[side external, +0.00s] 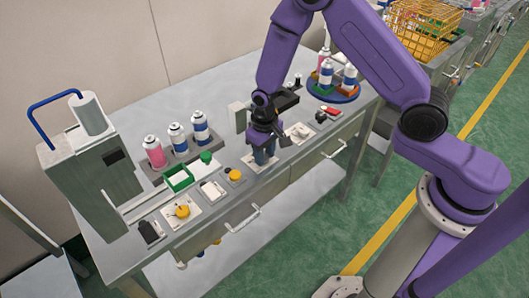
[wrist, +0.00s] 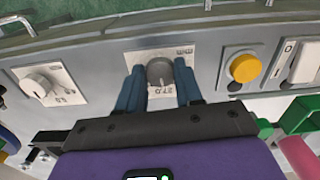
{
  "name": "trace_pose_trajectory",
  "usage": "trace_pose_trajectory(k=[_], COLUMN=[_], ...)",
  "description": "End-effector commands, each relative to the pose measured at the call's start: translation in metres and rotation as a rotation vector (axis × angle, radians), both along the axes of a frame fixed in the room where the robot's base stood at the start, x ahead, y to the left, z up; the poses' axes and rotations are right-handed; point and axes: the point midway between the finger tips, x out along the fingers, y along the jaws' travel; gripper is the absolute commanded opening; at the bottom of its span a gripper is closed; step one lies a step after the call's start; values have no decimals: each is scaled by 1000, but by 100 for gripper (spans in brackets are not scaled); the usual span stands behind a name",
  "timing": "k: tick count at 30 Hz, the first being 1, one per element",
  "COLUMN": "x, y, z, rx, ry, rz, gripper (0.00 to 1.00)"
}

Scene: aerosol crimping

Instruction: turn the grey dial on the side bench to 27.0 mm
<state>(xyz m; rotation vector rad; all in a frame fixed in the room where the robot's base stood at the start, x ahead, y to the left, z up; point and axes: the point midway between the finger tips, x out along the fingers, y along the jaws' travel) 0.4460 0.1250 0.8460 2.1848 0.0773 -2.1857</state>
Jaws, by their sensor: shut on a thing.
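The grey dial (wrist: 160,71) sits on a white plate (wrist: 186,50) in the wrist view. The plate has "mm" lettering on its far edge and a number that looks like 27.0 on its near edge, partly by the fingers. My gripper (wrist: 159,84) points at the panel with one blue finger on each side of the dial, shut on it. In the side external view my gripper (side external: 264,157) reaches down to the bench panel; the dial is hidden there behind the fingers, and a corner of its plate (side external: 248,163) shows.
A white dial (wrist: 38,83) on its own plate and a yellow button (wrist: 244,68) flank the grey dial. A switch (wrist: 305,62) is beyond the button. In the side external view, a green tray (side external: 179,180), spray cans (side external: 177,139) and a blue turntable (side external: 350,97) stand on the bench (side external: 130,240).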

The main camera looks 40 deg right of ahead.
Motion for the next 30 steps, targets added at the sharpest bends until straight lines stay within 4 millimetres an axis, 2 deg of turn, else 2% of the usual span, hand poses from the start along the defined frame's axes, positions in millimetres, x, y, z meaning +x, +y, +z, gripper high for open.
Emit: trace_pose_trajectory(k=[7,20,21,23,24,30], x=[0,0,0,0,0,0], y=[0,0,0,0,0,0], z=[0,0,0,0,0,0], rx=[0,0,0,0,0,0], ry=[-1,-1,-1,-1,-1,-1], rz=[-62,-72,-72,-72,-72,-71], gripper=[5,5,38,58,61,61])
